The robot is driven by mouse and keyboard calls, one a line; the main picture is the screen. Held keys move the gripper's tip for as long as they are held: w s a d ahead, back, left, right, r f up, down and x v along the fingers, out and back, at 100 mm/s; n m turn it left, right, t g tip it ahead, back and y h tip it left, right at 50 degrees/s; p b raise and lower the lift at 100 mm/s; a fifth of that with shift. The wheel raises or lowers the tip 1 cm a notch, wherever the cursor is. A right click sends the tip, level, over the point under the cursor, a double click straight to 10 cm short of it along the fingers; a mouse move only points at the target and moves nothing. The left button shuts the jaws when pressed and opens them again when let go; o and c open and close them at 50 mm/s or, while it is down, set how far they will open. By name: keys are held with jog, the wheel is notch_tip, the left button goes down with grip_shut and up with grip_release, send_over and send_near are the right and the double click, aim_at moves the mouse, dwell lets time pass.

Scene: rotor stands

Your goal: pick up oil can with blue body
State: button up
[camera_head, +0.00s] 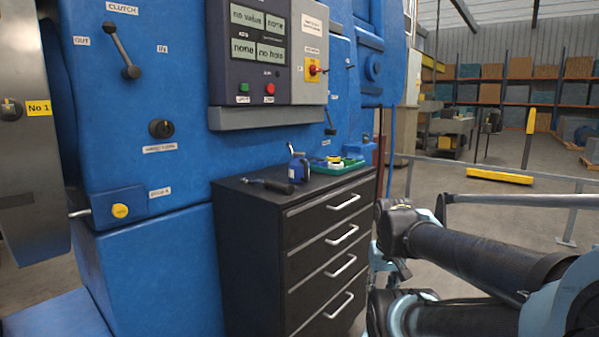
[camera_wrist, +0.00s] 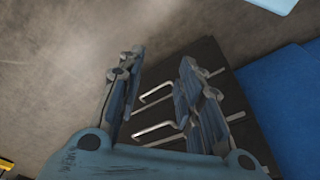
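The oil can with a blue body (camera_head: 298,168) stands upright on top of the black drawer cabinet (camera_head: 262,205), near the middle of its top. Its thin spout points up. In the wrist view my gripper (camera_wrist: 160,68) is open, with its two fingers spread and nothing between them. The wrist view looks toward the cabinet's drawer handles (camera_wrist: 157,93) and the floor. I cannot make out the oil can there. In the head view my arm is at the lower right, to the right of the cabinet and apart from the can.
A black-handled tool (camera_head: 268,185) lies left of the can. A green tray (camera_head: 336,166) with small items sits close on its right. The blue machine (camera_head: 150,240) rises behind and left of the cabinet. A grey railing (camera_head: 500,171) crosses at right.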

jog(key=o, duration=0.4)
jog(key=shift+s+r, duration=0.15)
jog(key=o, duration=0.9)
jog(key=r, duration=0.2)
jog(key=w+r, duration=0.1)
jog(key=shift+a+n, duration=0.25)
jog(key=shift+n, duration=0.05)
jog(key=shift+o, duration=0.2)
notch_tip(320, 180, up, 38)
jog(key=f+n+y, duration=0.1)
jog(key=n+y, duration=0.3)
jog(key=n, duration=0.9)
send_over(299, 166)
jog(key=w+d, duration=0.2)
jog(key=d, duration=0.4)
jog(key=x, duration=1.1)
jog(key=s+x, duration=0.1)
jog(key=x, duration=0.4)
jog(key=shift+a+f, duration=0.25)
jog(key=shift+a, duration=0.1)
